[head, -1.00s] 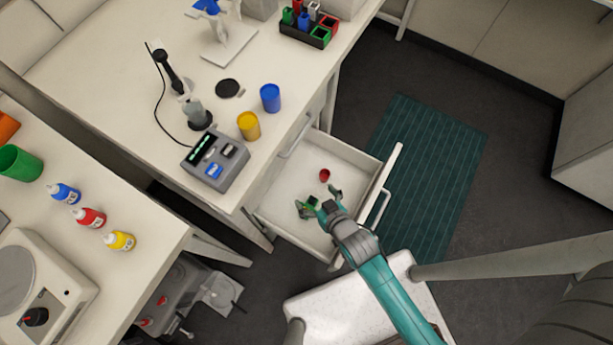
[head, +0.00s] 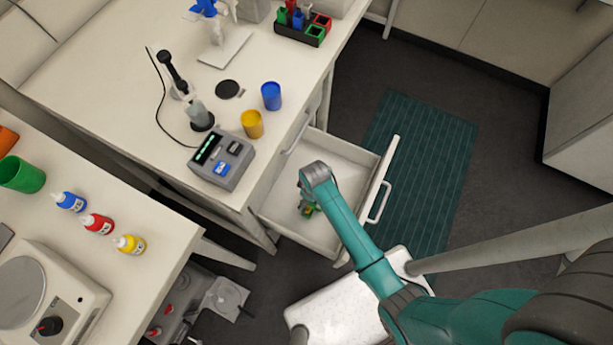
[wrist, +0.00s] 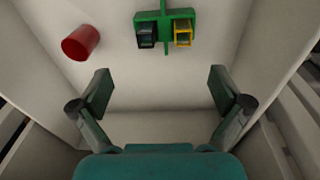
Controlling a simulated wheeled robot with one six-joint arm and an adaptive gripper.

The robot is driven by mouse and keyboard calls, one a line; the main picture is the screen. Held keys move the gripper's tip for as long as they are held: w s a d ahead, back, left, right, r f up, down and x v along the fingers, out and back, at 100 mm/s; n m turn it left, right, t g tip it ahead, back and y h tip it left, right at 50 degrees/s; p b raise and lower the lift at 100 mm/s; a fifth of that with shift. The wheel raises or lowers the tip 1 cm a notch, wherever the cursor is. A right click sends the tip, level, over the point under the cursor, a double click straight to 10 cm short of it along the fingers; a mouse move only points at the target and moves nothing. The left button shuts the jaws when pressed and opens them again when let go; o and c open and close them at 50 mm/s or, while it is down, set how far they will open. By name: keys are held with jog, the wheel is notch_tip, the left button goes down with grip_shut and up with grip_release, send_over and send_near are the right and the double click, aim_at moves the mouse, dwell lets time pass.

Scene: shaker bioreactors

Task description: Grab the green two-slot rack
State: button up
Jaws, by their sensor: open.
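The green two-slot rack (wrist: 164,20) lies in the open drawer, at the top middle of the wrist view. One slot end is black (wrist: 147,38) and the other is yellow (wrist: 183,36). In the head view only a small part of the rack (head: 308,210) shows beneath my arm. My gripper (wrist: 160,88) is open and empty, its two fingers spread wide inside the drawer's outline. The rack lies ahead of the fingertips in the wrist view, between their lines and apart from them. In the head view my arm mostly hides the gripper.
A red cup (wrist: 80,43) is left of the rack in the drawer. The drawer (head: 350,160) has walls on all sides close around my gripper. The bench above holds a yellow cup (head: 252,124), a blue cup (head: 271,96) and a grey device (head: 222,160).

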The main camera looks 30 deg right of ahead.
jog(key=g, duration=0.1)
send_over(311, 205)
jog(key=shift+n, duration=0.3)
jog(key=f, duration=0.5)
jog(key=shift+w+a+f, duration=0.1)
jog(key=shift+w, duration=0.25)
jog(key=shift+s+f, duration=0.15)
jog(key=shift+f, duration=1.3)
jog(key=shift+s+f, duration=0.1)
jog(key=shift+f, duration=1.3)
jog(key=c, duration=0.8)
